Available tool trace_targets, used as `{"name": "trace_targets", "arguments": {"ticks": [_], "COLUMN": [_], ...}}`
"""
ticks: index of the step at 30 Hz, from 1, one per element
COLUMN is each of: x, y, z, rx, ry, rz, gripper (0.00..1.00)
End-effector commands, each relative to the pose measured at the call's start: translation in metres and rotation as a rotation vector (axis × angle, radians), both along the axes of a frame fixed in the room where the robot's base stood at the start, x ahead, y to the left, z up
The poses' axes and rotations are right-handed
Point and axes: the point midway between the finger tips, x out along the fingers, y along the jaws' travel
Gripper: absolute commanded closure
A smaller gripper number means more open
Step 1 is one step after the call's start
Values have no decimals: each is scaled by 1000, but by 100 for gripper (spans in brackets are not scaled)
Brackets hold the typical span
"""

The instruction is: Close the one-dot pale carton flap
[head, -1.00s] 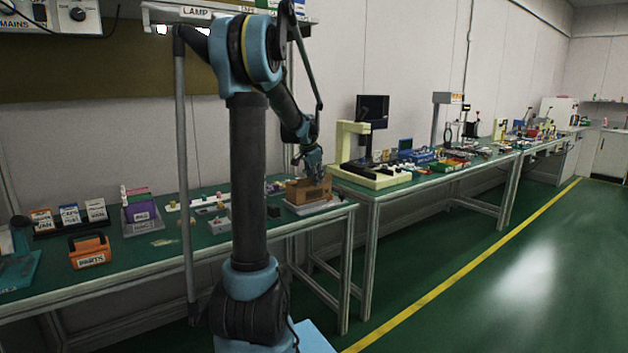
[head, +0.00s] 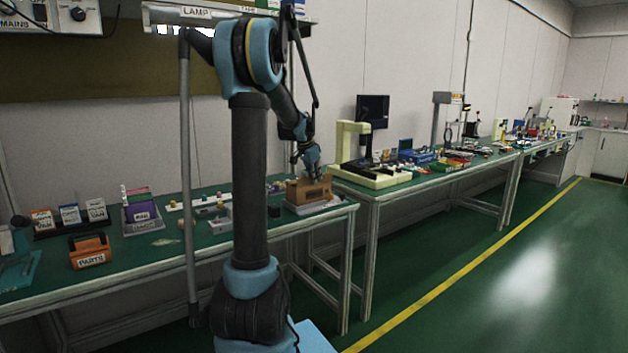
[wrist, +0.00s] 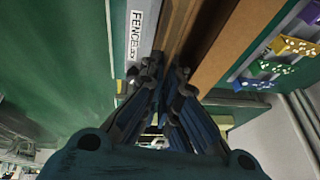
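A brown carton (head: 308,192) stands on a pale base near the right end of the near bench in the head view. My gripper (head: 314,175) is just above its top. In the wrist view the carton's tan board (wrist: 238,45) runs up past my gripper (wrist: 166,72), with a darker brown strip beside it. The two fingers point at this strip with a narrow gap between the tips; I cannot tell whether they touch it or are fully shut. No one-dot mark is readable on the carton, and the flap's angle is unclear.
A label reading FENCE (wrist: 135,35) lies left of the carton in the wrist view. An orange PARTS box (head: 91,252) and labelled holders stand on the bench's left. A cream machine (head: 372,175) stands on the neighbouring bench.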

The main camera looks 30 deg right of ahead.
Motion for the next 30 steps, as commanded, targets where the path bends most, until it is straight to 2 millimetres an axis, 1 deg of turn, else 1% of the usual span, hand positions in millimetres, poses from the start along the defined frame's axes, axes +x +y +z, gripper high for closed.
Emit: {"name": "trace_targets", "arguments": {"ticks": [1,18,24,30], "x": [4,23,27,30], "y": [1,2,3,2], "z": [0,-2,-5,-6], "rx": [-3,-37,-46,-51], "ry": [32,530,665,753], "rz": [3,2,1,0], "gripper": [100,100,100,100]}}
